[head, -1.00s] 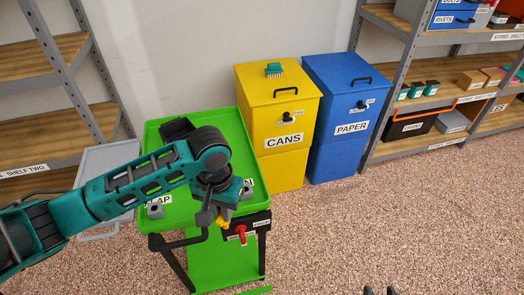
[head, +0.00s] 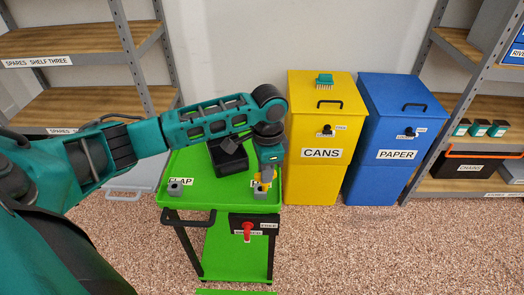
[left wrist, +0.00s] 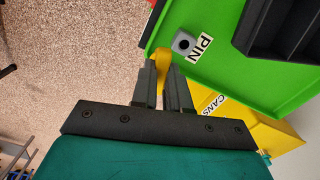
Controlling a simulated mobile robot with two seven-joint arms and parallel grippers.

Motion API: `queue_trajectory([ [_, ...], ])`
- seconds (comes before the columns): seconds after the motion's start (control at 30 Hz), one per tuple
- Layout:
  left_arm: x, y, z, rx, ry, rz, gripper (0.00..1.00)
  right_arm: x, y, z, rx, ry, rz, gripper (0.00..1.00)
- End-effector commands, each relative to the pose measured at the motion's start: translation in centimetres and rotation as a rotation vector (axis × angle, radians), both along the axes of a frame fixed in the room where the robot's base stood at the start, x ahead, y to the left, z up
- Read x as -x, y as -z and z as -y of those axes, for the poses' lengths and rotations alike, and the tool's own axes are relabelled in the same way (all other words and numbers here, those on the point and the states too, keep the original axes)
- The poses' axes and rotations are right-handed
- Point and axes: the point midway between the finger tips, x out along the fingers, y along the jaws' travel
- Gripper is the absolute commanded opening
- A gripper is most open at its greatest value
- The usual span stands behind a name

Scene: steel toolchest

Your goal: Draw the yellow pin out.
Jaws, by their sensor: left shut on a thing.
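The yellow pin (head: 264,185) is between the fingers of my left gripper (head: 265,178), at the front right corner of the green cart top. In the left wrist view the yellow pin (left wrist: 162,66) sticks out past the fingertips of my left gripper (left wrist: 164,78). The grey block (left wrist: 184,43) next to the PIN label shows a dark hole. The pin's visible end appears beside this block, apart from the hole; the fingers hide the rest. In the head view the block (head: 260,194) is just below the gripper. My right gripper is not in view.
The green cart (head: 215,199) carries a black open bin (head: 230,160) and a second grey block (head: 176,189) near its front left. A red handle (head: 247,230) is on its front. Yellow CANS (head: 318,170) and blue PAPER (head: 385,172) bins stand at right.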

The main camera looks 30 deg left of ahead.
Motion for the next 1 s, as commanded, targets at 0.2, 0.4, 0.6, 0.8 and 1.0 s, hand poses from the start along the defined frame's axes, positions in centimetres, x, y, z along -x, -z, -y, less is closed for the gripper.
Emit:
queue_trajectory([
  [0.2,-2.5,-1.6,-2.8,0.012,0.22,0.009,0.0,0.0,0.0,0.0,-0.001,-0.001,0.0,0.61],
  [0.4,-3.0,-2.0,-3.5,0.017,0.286,0.012,0.0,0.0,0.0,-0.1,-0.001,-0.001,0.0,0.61],
  [0.6,-3.0,-2.0,-3.5,0.017,0.288,0.012,0.0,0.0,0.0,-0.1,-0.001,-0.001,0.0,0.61],
  [0.8,-3.0,-2.0,-3.5,0.018,0.287,0.013,0.0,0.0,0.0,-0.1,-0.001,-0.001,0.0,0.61],
  [1.0,-3.0,-1.0,-3.5,0.018,0.287,0.013,0.0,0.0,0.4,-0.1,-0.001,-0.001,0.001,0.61],
])
